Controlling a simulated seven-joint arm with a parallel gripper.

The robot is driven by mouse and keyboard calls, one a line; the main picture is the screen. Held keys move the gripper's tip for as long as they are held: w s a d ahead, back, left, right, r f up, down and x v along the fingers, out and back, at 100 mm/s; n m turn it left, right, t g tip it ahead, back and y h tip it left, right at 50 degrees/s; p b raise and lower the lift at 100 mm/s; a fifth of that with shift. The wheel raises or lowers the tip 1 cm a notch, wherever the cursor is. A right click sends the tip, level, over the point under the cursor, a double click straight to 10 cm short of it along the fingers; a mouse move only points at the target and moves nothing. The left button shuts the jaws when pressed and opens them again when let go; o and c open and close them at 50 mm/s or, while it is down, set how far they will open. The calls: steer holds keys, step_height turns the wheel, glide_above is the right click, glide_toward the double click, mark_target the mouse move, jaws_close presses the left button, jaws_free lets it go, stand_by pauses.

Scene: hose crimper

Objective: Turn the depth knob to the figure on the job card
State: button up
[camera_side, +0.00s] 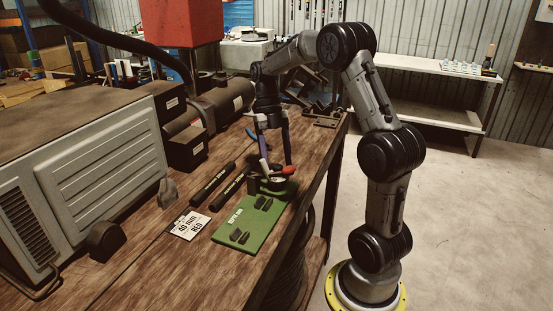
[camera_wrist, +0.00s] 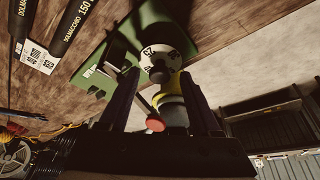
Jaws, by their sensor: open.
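The job card (camera_side: 189,225) lies on the bench and reads "40 mm RED"; it also shows in the wrist view (camera_wrist: 38,56). The green crimper (camera_side: 236,232) lies to its right. A white dial with black figures (camera_wrist: 163,47), apparently the depth knob, stands at the crimper's far end. Its figures are turned and I cannot read the setting for sure. My gripper (camera_side: 277,163) points down over that end. In the wrist view its open fingers (camera_wrist: 160,76) reach toward the dial, one on either side. I cannot tell whether they touch it.
A red-ended lever (camera_side: 288,170) sits close to my fingers. Two black hoses (camera_side: 213,184) (camera_side: 229,191) lie left of the crimper. A large grey machine (camera_side: 85,170) fills the left. The bench edge is near on the right.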

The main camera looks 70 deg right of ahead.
steer(key=v, duration=1.3)
steer(key=shift+r, duration=0.45)
